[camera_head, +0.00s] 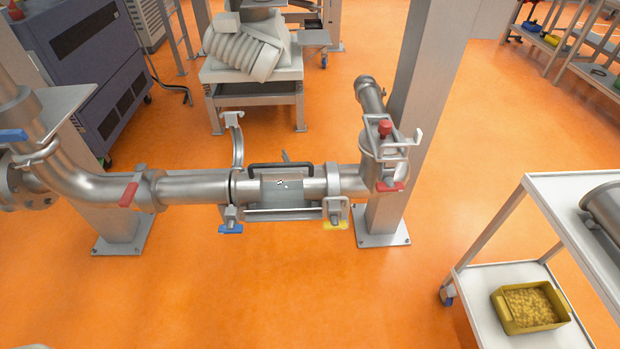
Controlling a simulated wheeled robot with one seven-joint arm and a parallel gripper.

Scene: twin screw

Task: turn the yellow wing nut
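The yellow wing nut (334,225) sits low on the front of the pipe assembly (290,188), under a silver clamp bracket (335,208) at the right end of the middle section. It is small, and its exact turn angle is hard to tell. A blue wing nut (231,228) sits at the left end of the same section. My gripper is not in view, and nothing touches the yellow wing nut.
A black handle (281,167) tops the middle section. Red levers (129,194) sit along the pipe. A grey post (420,100) stands behind at right. A white cart (520,240) with a yellow bin (512,325) is at lower right. The orange floor in front is clear.

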